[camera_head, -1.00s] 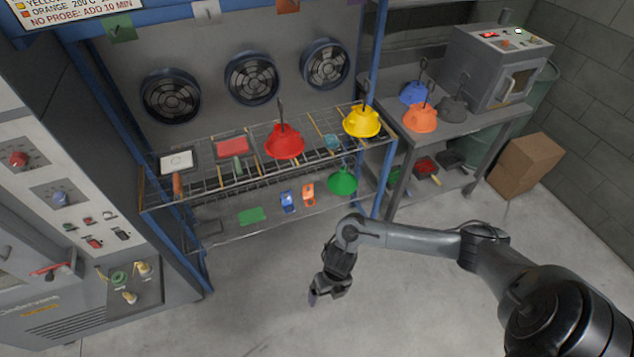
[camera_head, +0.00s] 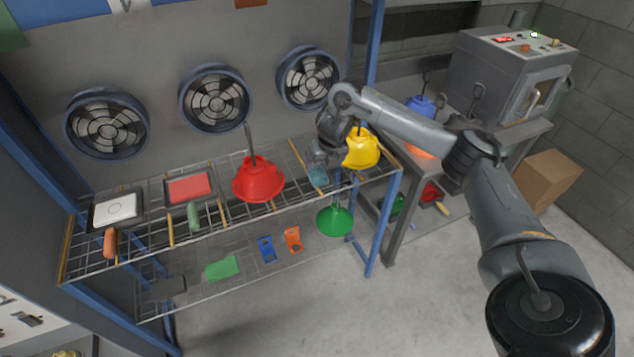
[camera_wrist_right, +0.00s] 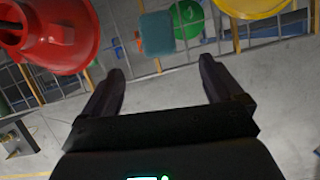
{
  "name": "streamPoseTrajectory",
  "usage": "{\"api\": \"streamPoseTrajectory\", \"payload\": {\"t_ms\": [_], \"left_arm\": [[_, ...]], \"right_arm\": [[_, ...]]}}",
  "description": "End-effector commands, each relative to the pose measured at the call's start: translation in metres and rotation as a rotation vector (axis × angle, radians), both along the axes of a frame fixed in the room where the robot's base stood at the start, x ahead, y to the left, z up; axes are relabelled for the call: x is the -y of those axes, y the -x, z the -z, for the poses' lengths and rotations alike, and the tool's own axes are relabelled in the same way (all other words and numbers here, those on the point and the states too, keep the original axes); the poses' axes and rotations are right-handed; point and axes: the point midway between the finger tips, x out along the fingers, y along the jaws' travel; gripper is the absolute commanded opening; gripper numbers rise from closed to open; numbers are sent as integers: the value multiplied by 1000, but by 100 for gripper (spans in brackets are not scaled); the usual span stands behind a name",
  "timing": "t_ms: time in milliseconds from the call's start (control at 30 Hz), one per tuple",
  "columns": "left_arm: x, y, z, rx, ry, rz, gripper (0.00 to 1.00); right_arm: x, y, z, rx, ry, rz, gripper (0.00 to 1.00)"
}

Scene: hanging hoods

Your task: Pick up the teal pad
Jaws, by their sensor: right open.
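The teal pad (camera_head: 318,177) lies on the upper wire shelf, between the red hood and the yellow hood, partly hidden by my right gripper in the head view. It also shows as a flat teal square (camera_wrist_right: 157,34) in the right wrist view, beyond my fingertips. My right gripper (camera_head: 325,157) is just above and behind the pad. In the right wrist view its two dark fingers (camera_wrist_right: 162,68) are spread apart with nothing between them. My left gripper is not in view.
A red hood (camera_head: 258,180) sits left of the pad and a yellow hood (camera_head: 362,150) right of it, close to my gripper. A green hood (camera_head: 335,221) is on the lower shelf. Blue shelf posts (camera_head: 383,225) frame the rack; fans (camera_head: 214,97) stand behind.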

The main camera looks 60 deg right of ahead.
Motion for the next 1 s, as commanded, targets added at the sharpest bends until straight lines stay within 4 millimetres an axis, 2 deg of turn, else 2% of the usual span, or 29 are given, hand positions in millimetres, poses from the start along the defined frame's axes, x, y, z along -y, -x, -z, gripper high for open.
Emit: {"api": "streamPoseTrajectory", "payload": {"t_ms": [33, 233, 633, 1000], "left_arm": [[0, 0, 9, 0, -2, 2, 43], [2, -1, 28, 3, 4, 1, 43], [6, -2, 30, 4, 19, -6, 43], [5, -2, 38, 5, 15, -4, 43]], "right_arm": [[0, -4, 6, 10, -1, 0, 94], [5, -13, 29, 15, -4, -1, 94], [13, -22, 52, 14, -2, -1, 94], [26, -35, 90, 14, -2, 0, 94]]}}
